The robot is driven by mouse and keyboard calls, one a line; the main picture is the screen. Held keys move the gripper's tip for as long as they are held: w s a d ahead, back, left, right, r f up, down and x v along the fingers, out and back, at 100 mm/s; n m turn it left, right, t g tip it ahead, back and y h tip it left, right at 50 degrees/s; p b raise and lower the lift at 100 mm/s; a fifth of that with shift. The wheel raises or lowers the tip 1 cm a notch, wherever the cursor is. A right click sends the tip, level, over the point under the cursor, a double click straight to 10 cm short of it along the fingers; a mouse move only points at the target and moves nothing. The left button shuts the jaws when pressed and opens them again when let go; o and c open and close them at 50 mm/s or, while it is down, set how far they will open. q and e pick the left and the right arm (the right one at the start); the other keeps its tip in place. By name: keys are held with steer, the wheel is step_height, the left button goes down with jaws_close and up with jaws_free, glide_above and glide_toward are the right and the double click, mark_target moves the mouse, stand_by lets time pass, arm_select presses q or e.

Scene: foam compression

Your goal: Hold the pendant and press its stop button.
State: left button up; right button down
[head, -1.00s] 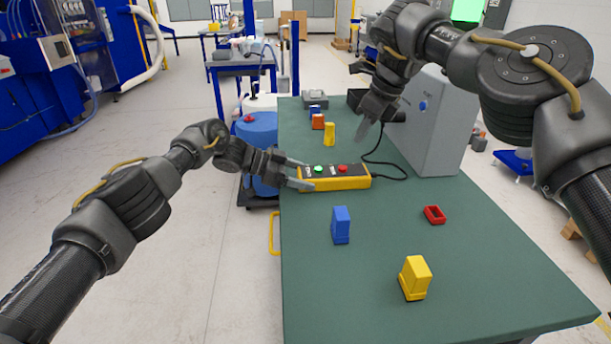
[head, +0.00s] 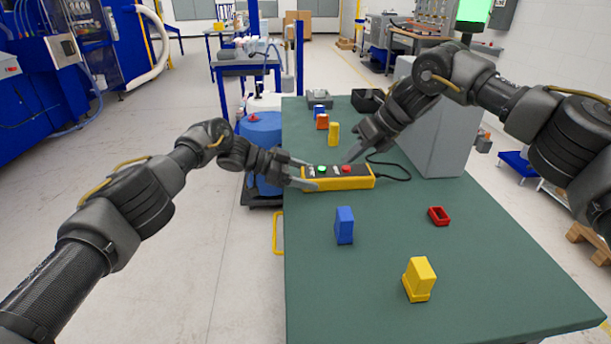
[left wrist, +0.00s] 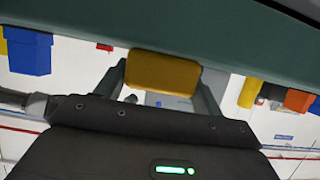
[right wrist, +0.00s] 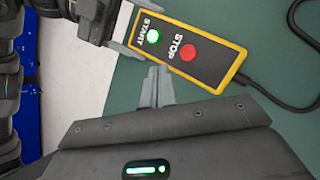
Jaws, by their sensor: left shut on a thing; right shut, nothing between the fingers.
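The pendant (head: 360,184) is a yellow-edged box with a dark face, lying on the green table. The right wrist view shows its green START button (right wrist: 152,36) and red STOP button (right wrist: 187,52); its cable leaves the far end. My left gripper (head: 304,177) is shut on the pendant's left end; the left wrist view shows the yellow end (left wrist: 162,74) between the fingers. My right gripper (head: 350,158) is shut and empty, its fingertips (right wrist: 155,72) close beside the pendant near the red button. I cannot tell whether the tips touch it.
On the table stand a blue block (head: 344,225), a yellow block (head: 419,279) and a red hollow piece (head: 438,215). More small blocks (head: 322,121) stand farther back. A grey box (head: 440,130) stands behind my right forearm. The table's front right is clear.

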arm_select(q)
steer(key=shift+s+d, duration=0.1)
arm_select(e)
step_height(320, 180, up, 6)
steer(key=w+m+t, duration=0.2)
steer(key=m+t, duration=0.2)
steer(key=m, duration=0.5)
glide_toward(343, 166)
steer(key=shift+t+h, duration=0.4)
steer(key=shift+a+r+x, duration=0.1)
steer(key=shift+a+x, duration=0.05)
steer(key=shift+x, duration=0.85)
steer(key=shift+a+r+x, duration=0.1)
steer(key=shift+a+x, duration=0.05)
steer(key=shift+x, duration=0.85)
steer(key=shift+a+r+x, duration=0.1)
steer(key=shift+a+x, duration=0.05)
steer(key=shift+x, duration=0.85)
steer(key=shift+f, duration=0.5)
